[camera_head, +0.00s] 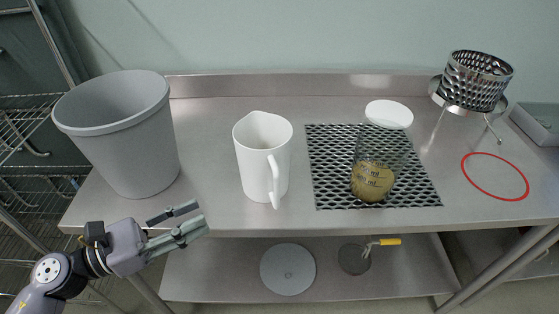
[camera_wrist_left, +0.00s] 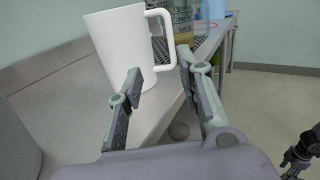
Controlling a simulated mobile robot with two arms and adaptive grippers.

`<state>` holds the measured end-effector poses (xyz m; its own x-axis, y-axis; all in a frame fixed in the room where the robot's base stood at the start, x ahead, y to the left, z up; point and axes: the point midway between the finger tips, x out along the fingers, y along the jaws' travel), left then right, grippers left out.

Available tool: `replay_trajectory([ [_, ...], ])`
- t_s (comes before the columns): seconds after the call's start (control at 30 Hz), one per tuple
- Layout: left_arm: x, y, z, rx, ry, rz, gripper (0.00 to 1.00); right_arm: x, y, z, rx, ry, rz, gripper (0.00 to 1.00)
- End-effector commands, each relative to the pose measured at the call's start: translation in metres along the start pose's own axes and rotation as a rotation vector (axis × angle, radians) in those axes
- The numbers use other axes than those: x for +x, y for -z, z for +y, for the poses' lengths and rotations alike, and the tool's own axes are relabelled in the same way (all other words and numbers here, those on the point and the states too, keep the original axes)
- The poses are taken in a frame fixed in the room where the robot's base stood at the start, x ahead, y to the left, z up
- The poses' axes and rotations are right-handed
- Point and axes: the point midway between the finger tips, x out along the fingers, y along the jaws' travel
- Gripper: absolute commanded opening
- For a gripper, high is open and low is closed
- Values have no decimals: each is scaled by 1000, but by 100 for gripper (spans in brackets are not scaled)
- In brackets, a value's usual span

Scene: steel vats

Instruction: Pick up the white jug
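The white jug (camera_head: 259,158) stands upright on the steel table, its handle facing the front edge and slightly right. It also shows in the left wrist view (camera_wrist_left: 120,45), just beyond the fingers, with its handle at the right. My left gripper (camera_head: 190,218) is open and empty, near the table's front edge, to the left of and in front of the jug. Its fingers (camera_wrist_left: 158,82) are spread apart in the left wrist view and do not appear to hold the jug. My right gripper is not identifiable in the head view.
A grey bin (camera_head: 122,137) stands left of the jug. A glass beaker with yellowish contents (camera_head: 372,180) stands on a black grate (camera_head: 330,180) to the right.

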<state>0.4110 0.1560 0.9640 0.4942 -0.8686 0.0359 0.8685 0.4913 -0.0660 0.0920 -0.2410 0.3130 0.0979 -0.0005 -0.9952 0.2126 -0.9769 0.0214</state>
Motion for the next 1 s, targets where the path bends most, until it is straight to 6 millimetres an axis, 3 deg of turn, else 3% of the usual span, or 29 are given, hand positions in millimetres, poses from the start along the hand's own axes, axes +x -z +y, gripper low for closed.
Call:
replay_trajectory([
  [0.17,6,5,-6,62,50,42,34,-5,-1,-2,-1,2,-2,40],
  [0.43,54,2,-9,59,49,37,34,-26,-2,-14,1,17,-6,40],
  [0.7,106,6,-12,56,47,38,34,-47,0,-12,0,16,-8,40],
  [1.0,130,6,-14,56,48,39,34,-60,0,-4,0,7,-9,40],
])
